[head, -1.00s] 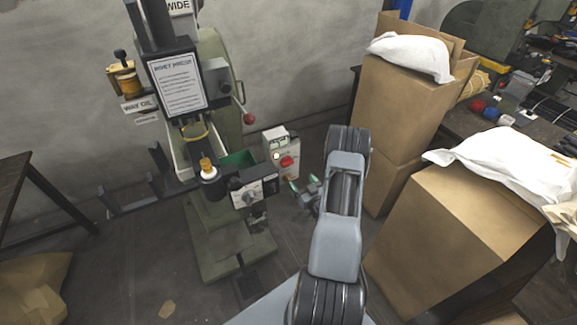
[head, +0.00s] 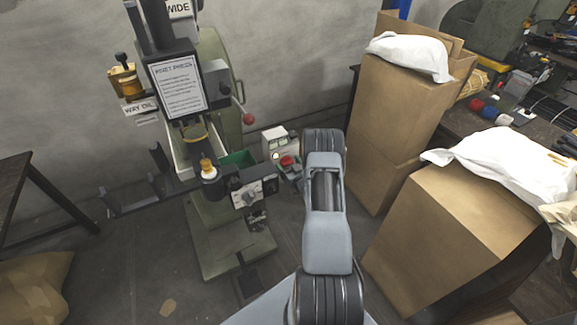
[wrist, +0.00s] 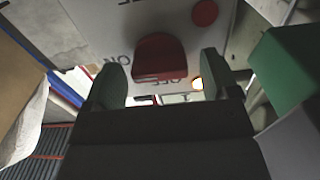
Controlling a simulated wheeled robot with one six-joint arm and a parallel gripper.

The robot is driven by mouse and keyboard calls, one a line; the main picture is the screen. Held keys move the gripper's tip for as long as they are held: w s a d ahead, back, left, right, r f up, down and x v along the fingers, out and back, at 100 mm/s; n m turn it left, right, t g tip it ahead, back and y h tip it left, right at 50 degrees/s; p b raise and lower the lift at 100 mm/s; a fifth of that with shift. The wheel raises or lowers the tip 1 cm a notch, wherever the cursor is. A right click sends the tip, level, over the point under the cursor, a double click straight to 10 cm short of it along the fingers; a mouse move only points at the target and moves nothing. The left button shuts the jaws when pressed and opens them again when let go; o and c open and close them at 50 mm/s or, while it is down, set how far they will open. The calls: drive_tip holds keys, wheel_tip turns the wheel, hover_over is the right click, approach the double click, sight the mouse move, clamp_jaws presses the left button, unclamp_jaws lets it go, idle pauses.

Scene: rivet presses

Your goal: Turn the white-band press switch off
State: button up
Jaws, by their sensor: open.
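The rivet press (head: 215,135) stands left of centre in the head view, with a white switch box (head: 280,146) beside it. A red switch knob (head: 287,160) shows on the box front, next to a pale lit lamp (head: 275,156). In the wrist view the red knob (wrist: 158,48) sits on a light panel (wrist: 110,20) with ON and OFF lettering, seen upside down. My gripper (wrist: 164,68) is open, its green-padded fingers on either side of the knob in the picture; contact cannot be told. In the head view my arm hides most of the gripper. I cannot make out a white band.
A control box with a dial (head: 250,193) and a green bin (head: 238,160) are close on the left. Tall cardboard boxes (head: 400,110) stand right of my arm, with white bags on top.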

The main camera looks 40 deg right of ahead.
drive_tip(key=c, duration=0.9)
drive_tip(key=shift+f+n+b, duration=0.1)
drive_tip(key=shift+n+b, duration=0.2)
drive_tip(key=shift+b, duration=0.25)
drive_tip(key=n+b, duration=1.7)
drive_tip(key=b, duration=1)
drive_tip(key=shift+a+f, duration=0.1)
drive_tip(key=shift+n, duration=0.3)
